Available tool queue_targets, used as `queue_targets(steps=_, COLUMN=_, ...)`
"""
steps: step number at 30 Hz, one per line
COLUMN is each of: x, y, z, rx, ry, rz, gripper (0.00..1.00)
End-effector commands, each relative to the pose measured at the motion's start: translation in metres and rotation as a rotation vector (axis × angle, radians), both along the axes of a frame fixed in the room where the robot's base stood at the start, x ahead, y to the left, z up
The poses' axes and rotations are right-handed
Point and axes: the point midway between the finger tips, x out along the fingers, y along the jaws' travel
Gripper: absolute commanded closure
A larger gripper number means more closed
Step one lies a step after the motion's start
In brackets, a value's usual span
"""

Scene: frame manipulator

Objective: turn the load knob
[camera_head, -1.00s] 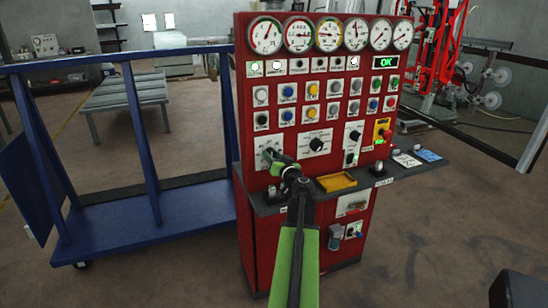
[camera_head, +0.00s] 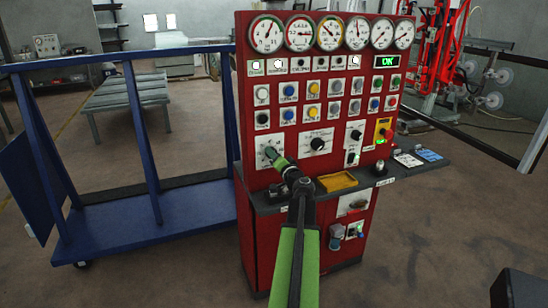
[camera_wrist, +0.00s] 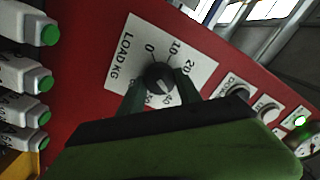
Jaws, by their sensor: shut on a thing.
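The load knob (camera_wrist: 158,76) is black and round, on a white plate (camera_wrist: 185,52) marked "LOAD KG" with a numbered scale. In the wrist view its pale mark faces lower right, on the side of the higher numbers. My gripper (camera_wrist: 160,88) is shut on the knob, with one dark finger on each side; the fingers and the green gripper body hide part of the lower scale. In the head view my gripper (camera_head: 272,154) is at the same plate, low on the left of the red panel (camera_head: 262,105), and it covers most of the knob.
Another black knob (camera_head: 317,143) sits just right of my gripper. A grey shelf (camera_head: 410,173) with a yellow tray (camera_head: 338,181) juts out below. Round gauges (camera_head: 299,33) line the top. A blue frame cart (camera_head: 150,226) stands close on the left.

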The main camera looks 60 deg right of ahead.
Motion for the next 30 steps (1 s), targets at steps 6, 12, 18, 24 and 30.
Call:
queue_targets(steps=6, x=-0.0009, y=-0.0002, z=-0.0013, rx=0.164, ry=-0.121, rz=-0.002, gripper=1.0)
queue_targets(steps=12, x=-0.0011, y=-0.0001, z=-0.0016, rx=0.312, ry=-0.23, rz=-0.002, gripper=1.0)
queue_targets(steps=18, x=-0.0013, y=-0.0002, z=-0.0018, rx=0.439, ry=-0.324, rz=-0.002, gripper=1.0)
queue_targets(steps=24, x=-0.0016, y=-0.0003, z=-0.002, rx=0.532, ry=-0.392, rz=-0.004, gripper=1.0)
queue_targets(steps=30, x=-0.0019, y=-0.0004, z=-0.0023, rx=0.586, ry=-0.432, rz=-0.004, gripper=1.0)
